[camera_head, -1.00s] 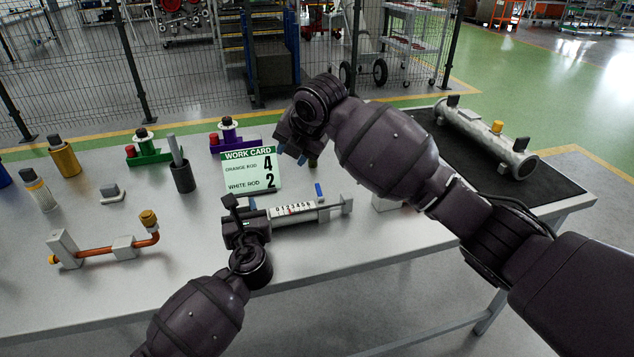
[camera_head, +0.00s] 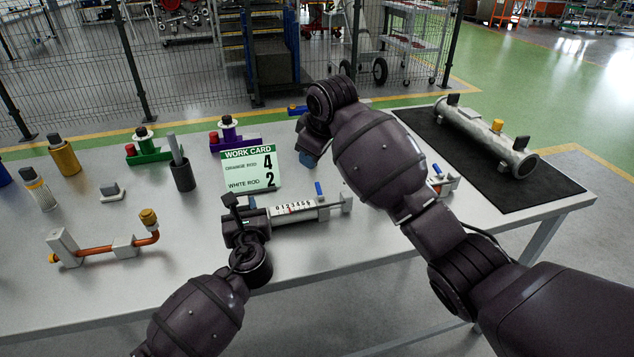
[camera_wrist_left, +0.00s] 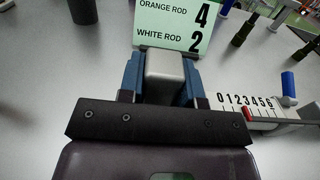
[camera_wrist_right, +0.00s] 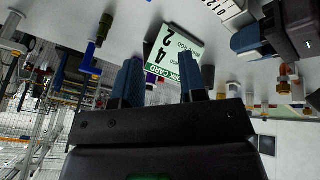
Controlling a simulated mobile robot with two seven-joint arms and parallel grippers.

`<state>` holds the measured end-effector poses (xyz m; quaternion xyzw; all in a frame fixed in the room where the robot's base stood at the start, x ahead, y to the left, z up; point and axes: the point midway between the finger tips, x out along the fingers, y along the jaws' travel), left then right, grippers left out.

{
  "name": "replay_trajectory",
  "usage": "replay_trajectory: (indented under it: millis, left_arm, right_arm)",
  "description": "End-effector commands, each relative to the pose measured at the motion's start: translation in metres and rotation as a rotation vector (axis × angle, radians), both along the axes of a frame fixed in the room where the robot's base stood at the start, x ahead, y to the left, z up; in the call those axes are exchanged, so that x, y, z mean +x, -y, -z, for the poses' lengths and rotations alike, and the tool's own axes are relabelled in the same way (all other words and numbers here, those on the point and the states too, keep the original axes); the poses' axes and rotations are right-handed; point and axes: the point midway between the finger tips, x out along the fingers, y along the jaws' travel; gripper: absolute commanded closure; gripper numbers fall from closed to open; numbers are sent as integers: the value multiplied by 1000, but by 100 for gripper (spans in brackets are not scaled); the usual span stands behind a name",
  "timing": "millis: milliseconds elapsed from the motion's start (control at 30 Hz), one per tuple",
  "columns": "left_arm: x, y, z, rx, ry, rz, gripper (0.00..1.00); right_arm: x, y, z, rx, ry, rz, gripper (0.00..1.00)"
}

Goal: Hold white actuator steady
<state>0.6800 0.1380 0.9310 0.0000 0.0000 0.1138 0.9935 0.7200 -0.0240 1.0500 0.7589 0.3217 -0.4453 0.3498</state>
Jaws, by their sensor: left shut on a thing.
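The white actuator (camera_head: 293,210) lies on the grey table, with a numbered scale, a red mark and a blue lever (camera_head: 319,190). In the left wrist view its scale (camera_wrist_left: 245,104) is to the right of the fingers. My left gripper (camera_head: 238,213) is shut on the actuator's pale end block (camera_wrist_left: 165,72), which sits between the blue fingers. My right gripper (camera_head: 306,150) is in the air beyond the actuator, right of the work card. In the right wrist view its fingers (camera_wrist_right: 160,85) are apart with nothing between them. The actuator's gripped end is partly hidden in the head view.
The work card (camera_head: 250,169) stands behind the actuator, reading orange rod 4, white rod 2. A copper pipe fixture (camera_head: 105,250) is at front left. A dark cup (camera_head: 183,177) and several fittings stand behind it. A metal cylinder (camera_head: 485,140) lies on a black mat (camera_head: 430,138) at right.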

Motion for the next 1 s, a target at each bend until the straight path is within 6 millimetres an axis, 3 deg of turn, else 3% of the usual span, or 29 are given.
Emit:
replay_trajectory:
  millis: [300,500,767,1000]
  left_arm:
    - [0,-1,0,1,0,-1,100]
    - [0,-1,0,1,0,-1,100]
    - [0,-1,0,1,0,-1,100]
    - [0,-1,0,1,0,-1,100]
  right_arm:
    - [2,16,4,118,-85,460,62]
    - [0,19,5,180,-118,653,62]
    - [1,19,9,216,-132,738,62]
    - [13,16,38,215,-134,738,62]
